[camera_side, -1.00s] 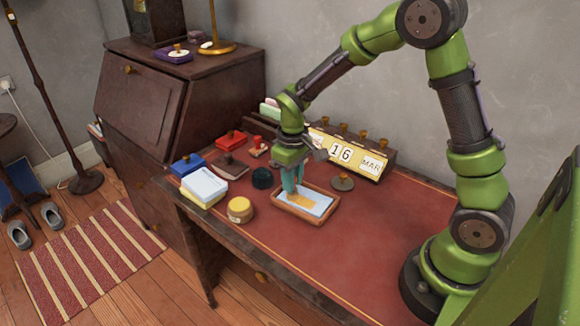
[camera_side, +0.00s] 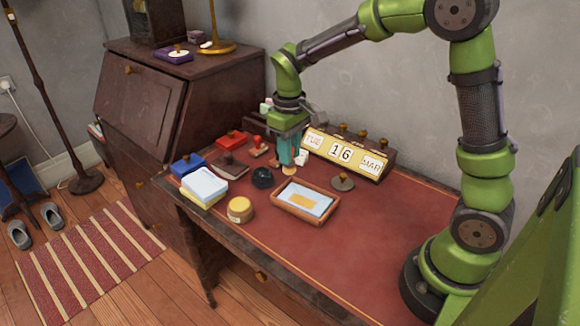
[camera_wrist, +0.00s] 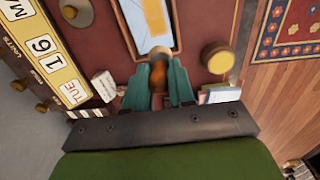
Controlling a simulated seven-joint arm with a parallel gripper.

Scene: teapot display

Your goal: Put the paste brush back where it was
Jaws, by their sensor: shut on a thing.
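My gripper (camera_side: 288,160) is shut on the paste brush, between the round black pot and the calendar. The brush's tan lower end (camera_side: 289,170) shows just below my fingers in the side view. In the wrist view its orange-brown part (camera_wrist: 158,76) sits between the two teal fingers (camera_wrist: 163,82). The fingers hide the rest of it. I cannot tell whether its tip touches the desk. A wooden tray (camera_side: 277,204) holds a pale blue sheet with a tan patch, in front of my gripper and apart from it.
A round yellow-lidded jar (camera_side: 240,209) stands left of the tray, the black pot (camera_side: 262,178) behind it. A small white block (camera_side: 301,157) is close beside my fingers. The calendar (camera_side: 345,153) stands right. A wooden-knobbed stamp (camera_side: 342,182) is near it. The desk's right side is clear.

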